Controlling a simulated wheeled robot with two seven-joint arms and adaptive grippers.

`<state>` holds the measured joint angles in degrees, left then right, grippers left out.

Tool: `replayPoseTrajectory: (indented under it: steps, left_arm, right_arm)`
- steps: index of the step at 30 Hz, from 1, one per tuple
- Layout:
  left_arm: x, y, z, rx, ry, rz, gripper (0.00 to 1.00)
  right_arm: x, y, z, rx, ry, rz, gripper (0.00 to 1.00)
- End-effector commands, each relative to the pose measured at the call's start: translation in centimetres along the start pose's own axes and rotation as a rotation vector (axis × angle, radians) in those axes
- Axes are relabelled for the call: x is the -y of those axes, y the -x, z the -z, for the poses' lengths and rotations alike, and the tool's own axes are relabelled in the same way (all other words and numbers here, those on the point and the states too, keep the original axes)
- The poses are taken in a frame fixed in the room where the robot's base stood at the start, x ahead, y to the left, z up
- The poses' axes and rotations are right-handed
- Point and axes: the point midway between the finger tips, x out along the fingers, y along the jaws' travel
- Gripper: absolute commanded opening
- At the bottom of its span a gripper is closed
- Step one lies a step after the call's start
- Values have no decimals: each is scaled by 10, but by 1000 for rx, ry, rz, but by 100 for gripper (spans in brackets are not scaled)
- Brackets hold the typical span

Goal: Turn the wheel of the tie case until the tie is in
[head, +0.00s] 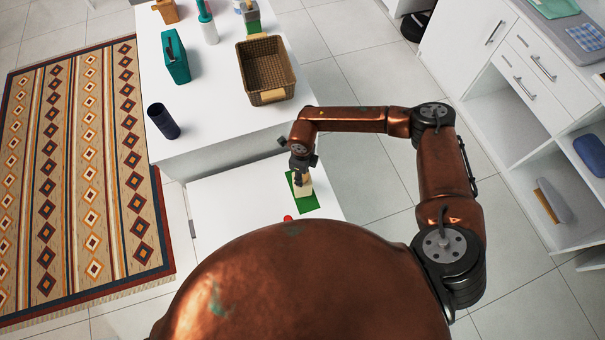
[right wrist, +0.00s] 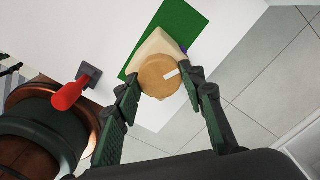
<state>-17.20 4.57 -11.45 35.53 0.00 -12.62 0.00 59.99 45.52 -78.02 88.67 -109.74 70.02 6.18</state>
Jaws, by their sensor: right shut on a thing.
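The cream tie case (head: 306,188) stands on a green mat (head: 308,204) on the low white surface. In the right wrist view the case (right wrist: 157,43) has a round tan wheel (right wrist: 155,77) with a white mark on its face. A small purple bit (right wrist: 184,47), perhaps the tie, shows at the case's right edge; most of it is hidden. My right gripper (head: 301,179) is over the case in the head view. In the right wrist view its fingers (right wrist: 161,82) are shut on the wheel, one on each side. My left gripper is not in view.
A red handle (right wrist: 70,92) on a grey plate is left of the mat; its tip (head: 288,218) shows in the head view. A higher white table behind bears a wicker basket (head: 267,69), a dark cup (head: 163,121) and a teal case (head: 175,57). White cabinets stand right.

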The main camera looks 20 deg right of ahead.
Motion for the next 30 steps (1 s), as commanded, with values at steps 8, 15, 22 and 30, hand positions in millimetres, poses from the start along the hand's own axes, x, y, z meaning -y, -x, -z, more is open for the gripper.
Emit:
replayPoseTrajectory:
  steps: [8,15,22,30]
  left_arm:
    - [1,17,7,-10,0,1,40]
    - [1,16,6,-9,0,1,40]
    - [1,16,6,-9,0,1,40]
    - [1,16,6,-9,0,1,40]
  right_arm:
    - [0,2,0,1,-201,1,13]
    - [0,0,0,1,-206,1,13]
    - [0,0,0,1,-205,0,50]
    - [0,0,0,0,-204,1,55]
